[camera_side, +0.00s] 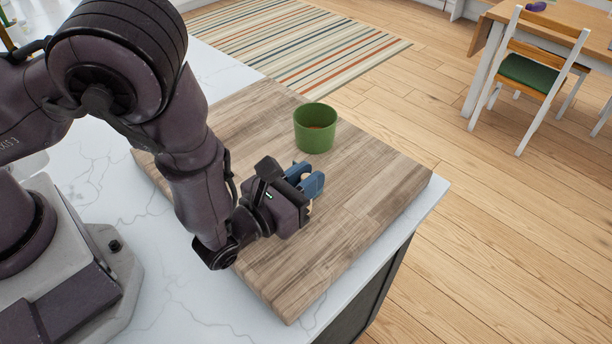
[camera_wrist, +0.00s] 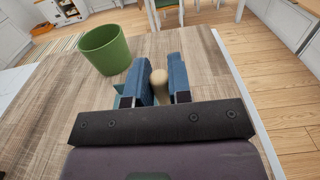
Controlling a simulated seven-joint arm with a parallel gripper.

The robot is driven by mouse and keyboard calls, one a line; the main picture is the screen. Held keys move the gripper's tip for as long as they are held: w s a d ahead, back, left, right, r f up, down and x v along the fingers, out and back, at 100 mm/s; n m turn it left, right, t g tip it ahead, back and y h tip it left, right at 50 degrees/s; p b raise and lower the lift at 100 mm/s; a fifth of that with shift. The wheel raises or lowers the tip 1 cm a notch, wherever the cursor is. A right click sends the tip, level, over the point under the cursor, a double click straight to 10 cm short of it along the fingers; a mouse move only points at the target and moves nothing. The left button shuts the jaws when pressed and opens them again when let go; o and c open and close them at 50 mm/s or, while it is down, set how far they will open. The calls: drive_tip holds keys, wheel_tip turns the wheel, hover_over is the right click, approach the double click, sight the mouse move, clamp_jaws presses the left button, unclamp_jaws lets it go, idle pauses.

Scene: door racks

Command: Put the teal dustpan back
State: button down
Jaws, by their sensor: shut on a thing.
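My gripper (camera_side: 307,180) is low over the right part of the wooden board, its blue fingers pointing to the upper right. In the wrist view, the gripper (camera_wrist: 162,72) is shut on a pale, rounded handle (camera_wrist: 159,78) between the two fingers. A small teal patch of what looks like the teal dustpan (camera_wrist: 119,91) shows beside the left finger. The rest of it is hidden behind the fingers and the gripper body, and the join with the handle cannot be seen. In the side view I cannot make out the dustpan.
A green pot (camera_side: 315,128) stands upright on the wooden board (camera_side: 375,185), just beyond my gripper; it is at the upper left in the wrist view (camera_wrist: 104,50). The board lies on a white marble counter (camera_side: 165,255). The board's near end is clear. No rack is recognisable.

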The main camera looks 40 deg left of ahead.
drive_tip(key=c, duration=1.1)
unclamp_jaws()
drive_tip(key=shift+f, duration=0.1)
drive_tip(key=shift+o, duration=0.2)
